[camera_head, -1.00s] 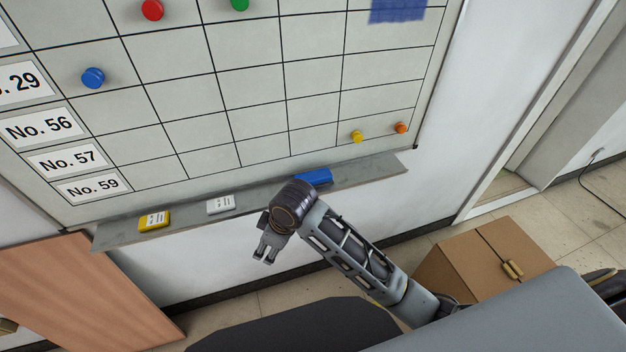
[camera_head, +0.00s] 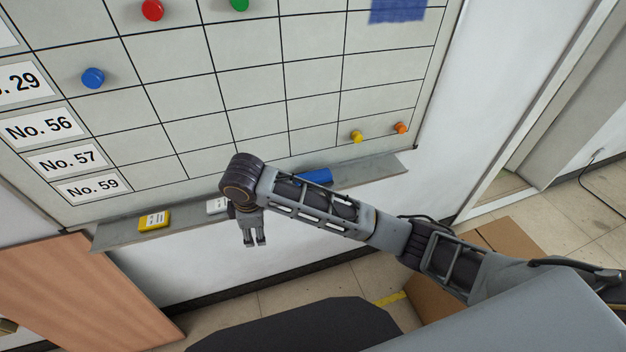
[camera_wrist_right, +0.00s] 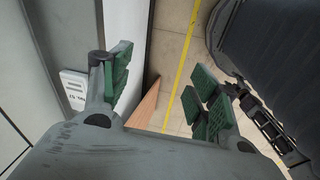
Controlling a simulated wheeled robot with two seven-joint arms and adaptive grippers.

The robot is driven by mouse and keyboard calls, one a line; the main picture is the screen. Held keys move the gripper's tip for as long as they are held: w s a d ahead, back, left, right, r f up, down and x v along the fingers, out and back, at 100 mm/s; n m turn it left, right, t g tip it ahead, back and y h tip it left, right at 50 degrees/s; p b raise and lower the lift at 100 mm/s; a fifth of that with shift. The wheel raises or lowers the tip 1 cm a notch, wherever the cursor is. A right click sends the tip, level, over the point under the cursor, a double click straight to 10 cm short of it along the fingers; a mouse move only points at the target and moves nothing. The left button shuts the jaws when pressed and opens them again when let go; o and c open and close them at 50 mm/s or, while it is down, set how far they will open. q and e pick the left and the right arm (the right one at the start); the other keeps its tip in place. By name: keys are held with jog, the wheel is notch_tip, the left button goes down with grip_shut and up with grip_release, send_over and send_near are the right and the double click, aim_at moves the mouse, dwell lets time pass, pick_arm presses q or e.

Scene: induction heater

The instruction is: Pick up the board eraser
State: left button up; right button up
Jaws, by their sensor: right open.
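Three small block-like things lie on the grey tray (camera_head: 375,170) under the whiteboard: a yellow one with a white label (camera_head: 154,221), a white one (camera_head: 216,205) and a blue one (camera_head: 314,177). I cannot tell for sure which is the board eraser. My right gripper (camera_head: 255,243) points down in front of the tray, just right of the white block, which its wrist partly hides. In the right wrist view the green-padded fingers (camera_wrist_right: 160,92) are apart and empty. The white block (camera_wrist_right: 74,88) shows left of the left finger.
The gridded whiteboard (camera_head: 235,120) with round magnets rises behind the tray. A wooden panel (camera_head: 75,295) stands at lower left. A cardboard box (camera_head: 510,240) is on the floor at right, partly behind my arm. The wall below the tray is clear.

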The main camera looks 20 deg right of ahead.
jog(key=w, duration=0.2)
jog(key=n+h, duration=0.2)
jog(key=h, duration=0.5)
send_near(311, 177)
jog(key=w+v, duration=0.1)
jog(key=v, duration=0.3)
jog(key=shift+s+d, duration=0.25)
jog(key=shift+s, duration=0.15)
jog(key=shift+f, duration=0.1)
jog(key=shift+x, duration=4.25)
jog(key=shift+a, duration=0.1)
jog(key=shift+f, duration=0.1)
